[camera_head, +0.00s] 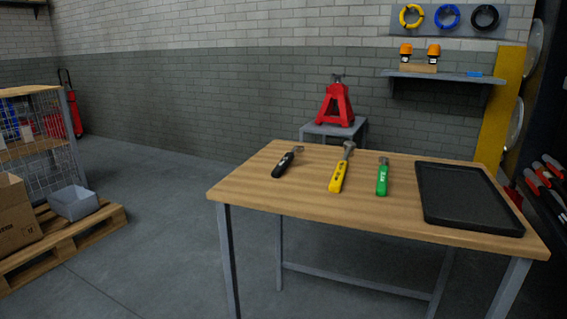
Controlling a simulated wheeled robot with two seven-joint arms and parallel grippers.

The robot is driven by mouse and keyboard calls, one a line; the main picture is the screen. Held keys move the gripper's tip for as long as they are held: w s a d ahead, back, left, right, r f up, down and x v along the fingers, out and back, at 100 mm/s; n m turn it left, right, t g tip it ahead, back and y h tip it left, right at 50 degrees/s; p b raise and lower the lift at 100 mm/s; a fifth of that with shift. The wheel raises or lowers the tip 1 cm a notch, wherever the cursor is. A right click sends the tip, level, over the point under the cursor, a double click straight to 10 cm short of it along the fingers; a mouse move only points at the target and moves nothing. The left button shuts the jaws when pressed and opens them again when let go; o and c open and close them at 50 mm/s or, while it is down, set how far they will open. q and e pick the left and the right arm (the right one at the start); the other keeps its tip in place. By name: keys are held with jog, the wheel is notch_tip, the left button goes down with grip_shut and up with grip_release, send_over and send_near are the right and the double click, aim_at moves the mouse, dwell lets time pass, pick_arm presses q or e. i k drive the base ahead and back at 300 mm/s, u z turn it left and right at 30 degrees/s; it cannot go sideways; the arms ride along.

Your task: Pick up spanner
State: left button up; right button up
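Three hand tools lie apart on the wooden table. The left one is a black-handled tool (284,163) with a grey metal head, pointing to the back right. The middle one is a yellow-handled tool (340,173) with a larger grey head at its far end. The right one is a green-handled tool (382,178) with a short grey tip. The heads are too small to tell for sure which is the spanner. Neither of my grippers is in view, and nothing touches the tools.
The wooden table (300,200) has a black tray (467,196) at its right. Behind it, a red jack stand (334,105) stands on a small grey stand. A pallet (60,240) with boxes is at left. The table's front left is clear, as is the floor beside it.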

aim_at(279, 170)
jog(key=z, duration=3.55)
jog(key=k, duration=2)
jog(key=u, duration=1.85)
